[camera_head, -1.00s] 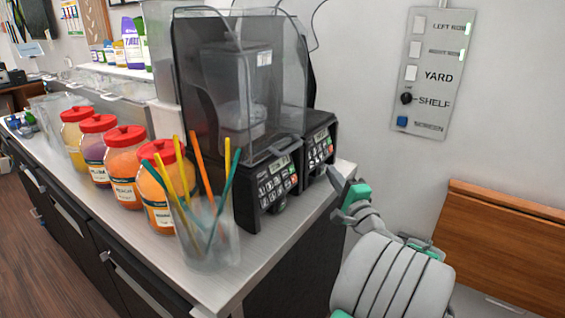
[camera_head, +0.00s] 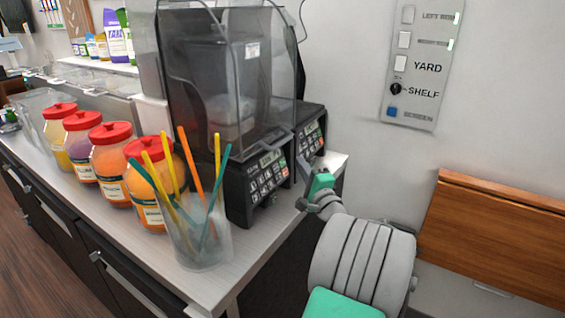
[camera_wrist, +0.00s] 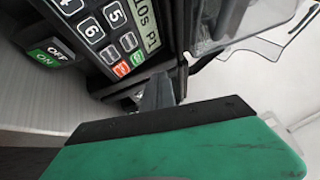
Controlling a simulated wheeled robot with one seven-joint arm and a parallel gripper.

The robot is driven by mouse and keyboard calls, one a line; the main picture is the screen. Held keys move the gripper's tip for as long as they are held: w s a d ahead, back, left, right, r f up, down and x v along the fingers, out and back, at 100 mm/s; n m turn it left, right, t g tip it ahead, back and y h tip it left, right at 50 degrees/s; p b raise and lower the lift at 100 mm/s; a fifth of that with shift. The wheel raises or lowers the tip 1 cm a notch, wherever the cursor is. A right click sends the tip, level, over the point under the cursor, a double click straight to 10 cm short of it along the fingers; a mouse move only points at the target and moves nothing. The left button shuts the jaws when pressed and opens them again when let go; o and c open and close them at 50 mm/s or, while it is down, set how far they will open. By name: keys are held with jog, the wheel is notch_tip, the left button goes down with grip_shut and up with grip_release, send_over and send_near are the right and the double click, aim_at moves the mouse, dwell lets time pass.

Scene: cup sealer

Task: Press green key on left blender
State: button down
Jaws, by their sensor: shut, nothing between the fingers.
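The left blender (camera_head: 238,190) is the nearer black machine on the counter, with a clear cover and a sloped keypad. Its green key (camera_head: 283,163) is tiny at the keypad's upper right. In the wrist view a keypad is close, with a green key (camera_wrist: 137,58) beside a red key (camera_wrist: 122,69), below a "10s P1" display (camera_wrist: 145,30). My gripper (camera_head: 303,172) is shut and empty, just right of the left blender's keypad. In the wrist view its grey fingertip (camera_wrist: 156,92) sits just below the green key in the picture; contact cannot be told.
The right blender (camera_head: 312,138) stands behind, close to my gripper. A clear cup of coloured straws (camera_head: 200,240) stands at the counter's front, beside red-lidded jars (camera_head: 110,132). A green ON/OFF switch (camera_wrist: 50,52) is near the keypad. The wall panel (camera_head: 418,65) is at right.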

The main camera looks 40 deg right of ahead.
jog(key=shift+w+a+f, duration=0.2)
jog(key=shift+w+f, duration=0.05)
jog(key=shift+w, duration=0.4)
jog(key=shift+w+a+f, duration=0.15)
jog(key=shift+w+f, duration=0.05)
jog(key=shift+w, duration=0.45)
jog(key=shift+w, duration=0.1)
dwell(0.9)
jog(key=shift+w+a+f, duration=0.1)
jog(key=shift+w, duration=0.15)
jog(key=shift+w+a+f, duration=0.1)
jog(key=shift+w+a, duration=0.05)
jog(key=shift+w, duration=0.2)
dwell(0.6)
jog(key=shift+s, duration=0.1)
jog(key=shift+s+d+r, duration=0.2)
jog(key=shift+s, duration=0.4)
jog(key=s, duration=0.1)
jog(key=s+d+r, duration=0.1)
jog(key=s, duration=0.1)
jog(key=s+b, duration=0.1)
jog(key=shift+s+d+r, duration=0.2)
jog(key=shift+s+r, duration=0.1)
